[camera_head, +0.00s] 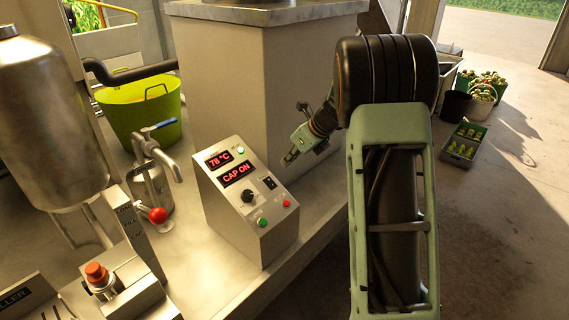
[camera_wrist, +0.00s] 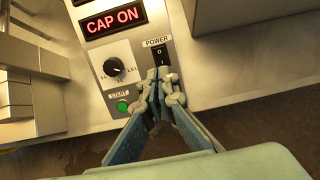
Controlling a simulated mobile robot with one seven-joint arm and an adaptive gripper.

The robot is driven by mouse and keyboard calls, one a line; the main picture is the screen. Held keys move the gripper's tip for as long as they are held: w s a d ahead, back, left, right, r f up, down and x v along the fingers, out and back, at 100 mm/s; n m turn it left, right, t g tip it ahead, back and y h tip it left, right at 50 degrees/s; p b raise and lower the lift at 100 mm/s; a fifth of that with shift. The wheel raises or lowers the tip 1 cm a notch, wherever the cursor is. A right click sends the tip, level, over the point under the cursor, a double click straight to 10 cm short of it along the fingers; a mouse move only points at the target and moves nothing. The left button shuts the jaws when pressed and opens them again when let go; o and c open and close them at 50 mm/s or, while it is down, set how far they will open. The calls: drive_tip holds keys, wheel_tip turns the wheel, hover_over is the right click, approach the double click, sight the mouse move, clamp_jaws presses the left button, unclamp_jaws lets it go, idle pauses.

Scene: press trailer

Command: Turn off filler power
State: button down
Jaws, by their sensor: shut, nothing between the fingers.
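The grey control box (camera_head: 245,200) stands on the pale bench with its sloped panel facing up. Its red displays are lit and read "78 °C" and "CAP ON" (camera_wrist: 113,21). The black rocker switch (camera_wrist: 160,54), labelled POWER and marked 0 and I, is right of the black knob (camera_wrist: 115,67); it also shows in the head view (camera_head: 269,183). I cannot tell which side is pressed. My gripper (camera_head: 288,161) is shut and empty, beyond the panel's right edge in the head view. In the wrist view its fingertips (camera_wrist: 160,76) overlap the switch's lower end; contact is unclear.
A green START button (camera_wrist: 122,106) is below the knob; a red button (camera_head: 287,203) is near the panel's right corner. A plate ending "LLER" (camera_head: 14,299) is at lower left. A large pale block (camera_head: 255,90) stands behind.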

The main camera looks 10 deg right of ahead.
sight(271, 183)
drive_tip(key=p+x, duration=0.1)
drive_tip(key=x, duration=1.1)
drive_tip(key=shift+w+a+f+p, duration=0.15)
drive_tip(key=shift+w+p, duration=0.1)
drive_tip(key=shift+p, duration=0.05)
drive_tip(key=shift+s+f, duration=0.1)
drive_tip(key=shift+f, duration=0.1)
drive_tip(key=shift+s+f, duration=0.1)
drive_tip(key=shift+s, duration=0.05)
drive_tip(key=shift+s+d+f+b, duration=0.15)
drive_tip(key=shift+s+d+b, duration=0.25)
drive_tip(key=shift+b, duration=0.1)
drive_tip(key=shift+r, duration=0.2)
